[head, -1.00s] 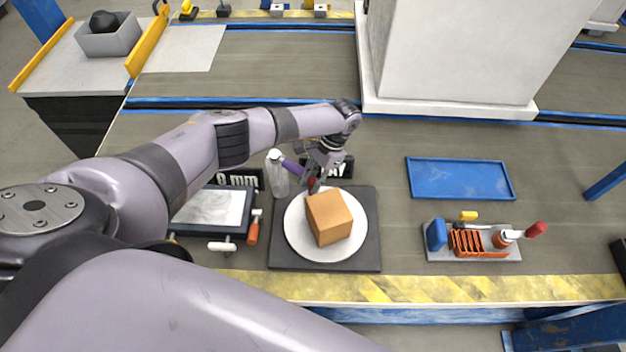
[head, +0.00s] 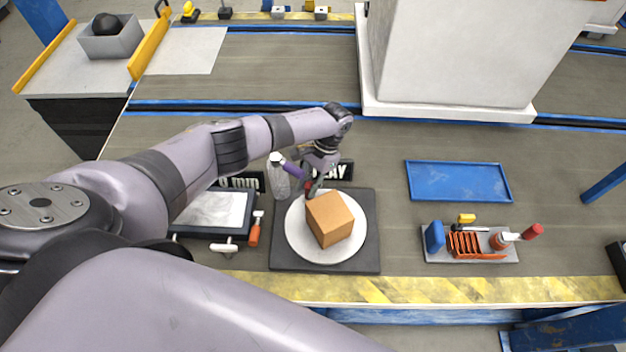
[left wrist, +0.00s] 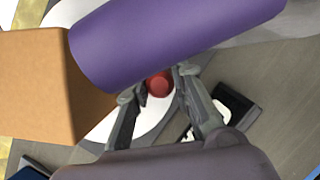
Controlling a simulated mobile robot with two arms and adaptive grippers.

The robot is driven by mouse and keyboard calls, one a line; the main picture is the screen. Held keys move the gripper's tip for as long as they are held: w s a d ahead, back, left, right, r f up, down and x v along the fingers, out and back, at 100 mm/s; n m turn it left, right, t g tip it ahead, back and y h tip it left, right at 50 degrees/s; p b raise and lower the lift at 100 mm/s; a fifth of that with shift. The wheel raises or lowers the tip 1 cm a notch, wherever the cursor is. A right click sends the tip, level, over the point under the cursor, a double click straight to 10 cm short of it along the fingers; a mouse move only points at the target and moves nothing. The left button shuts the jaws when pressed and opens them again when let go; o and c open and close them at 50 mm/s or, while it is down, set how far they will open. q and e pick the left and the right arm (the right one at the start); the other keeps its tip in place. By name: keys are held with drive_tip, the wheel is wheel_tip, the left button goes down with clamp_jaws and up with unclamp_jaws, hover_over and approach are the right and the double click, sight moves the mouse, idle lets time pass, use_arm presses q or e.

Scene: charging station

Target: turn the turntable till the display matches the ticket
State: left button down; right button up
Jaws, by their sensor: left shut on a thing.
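The turntable is a white disc (head: 300,244) on a dark square base (head: 365,262). A tan cube (head: 330,218) sits on the disc. My left gripper (head: 309,192) is at the disc's far left edge, shut on a small red knob (left wrist: 158,84), which shows between its fingertips in the left wrist view. A black sign (head: 338,171) with white letters stands behind the turntable, partly covered by my gripper. Another black sign (head: 250,181) with white text ending in "mm" is partly hidden by my arm. I cannot read the display or ticket in full. My right gripper is out of view.
A clear bottle (head: 281,182) stands close left of my gripper. A purple cylinder (left wrist: 165,40) crosses the left wrist view. A framed white sheet (head: 212,212) lies left. A blue tray (head: 458,181) and a tool holder (head: 470,252) are right, with bare surface between.

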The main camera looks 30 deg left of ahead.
use_arm(q)
drive_tip(key=shift+s+a+r+n+p, duration=0.15)
drive_tip(key=shift+s+a+n+p, duration=0.1)
drive_tip(key=shift+s+n+p, duration=0.35)
drive_tip(key=shift+a+h, duration=0.1)
drive_tip(key=shift+h, duration=0.2)
drive_tip(key=c, duration=1.4)
unclamp_jaws()
drive_tip(key=shift+w, duration=0.1)
drive_tip(key=v, duration=1.1)
drive_tip(key=shift+w+r, duration=0.25)
drive_tip(key=shift+r, duration=0.05)
